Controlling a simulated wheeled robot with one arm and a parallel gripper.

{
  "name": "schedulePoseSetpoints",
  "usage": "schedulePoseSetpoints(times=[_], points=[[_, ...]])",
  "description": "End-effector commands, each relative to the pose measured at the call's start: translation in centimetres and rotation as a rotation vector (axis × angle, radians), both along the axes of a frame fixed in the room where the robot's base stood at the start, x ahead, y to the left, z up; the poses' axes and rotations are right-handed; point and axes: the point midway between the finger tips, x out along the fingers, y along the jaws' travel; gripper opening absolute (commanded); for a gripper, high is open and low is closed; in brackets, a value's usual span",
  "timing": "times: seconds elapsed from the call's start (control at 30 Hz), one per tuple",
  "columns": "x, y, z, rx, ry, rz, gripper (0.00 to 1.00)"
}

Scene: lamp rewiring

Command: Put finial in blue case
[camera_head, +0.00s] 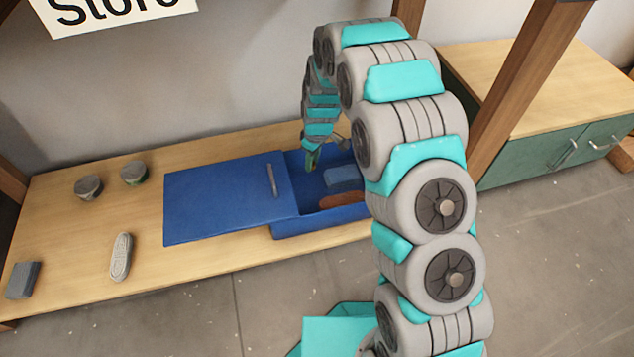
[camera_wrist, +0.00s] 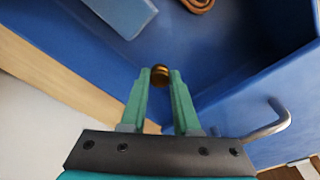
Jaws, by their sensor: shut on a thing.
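The finial (camera_wrist: 159,75) is a small round brass-coloured piece between the fingertips in the wrist view. My gripper (camera_wrist: 157,85) has green fingers and is shut on it. The blue case (camera_head: 320,222) stands on the wooden bench, with its blue lid (camera_head: 225,200) slid to the left and its right part open. In the head view my gripper (camera_head: 312,160) reaches down at the open part, near the lid's edge. The wrist view shows the case's blue interior (camera_wrist: 228,42) beyond the fingertips. The finial cannot be made out in the head view.
Inside the case lie a grey-blue block (camera_head: 343,178) and a brown coiled cord (camera_head: 343,200). The lid has a metal handle (camera_head: 272,180). Two round pieces (camera_head: 89,187) (camera_head: 134,173), a grey remote-like object (camera_head: 121,257) and a dark block (camera_head: 23,280) lie on the bench (camera_head: 70,225).

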Motion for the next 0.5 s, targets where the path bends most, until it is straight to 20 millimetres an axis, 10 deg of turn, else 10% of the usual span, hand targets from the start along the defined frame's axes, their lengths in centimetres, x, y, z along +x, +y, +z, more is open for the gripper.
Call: schedulePoseSetpoints(times=[0.5], points=[[0.0,-0.1,-7.1,0.000,0.000,-0.004,0.00]])
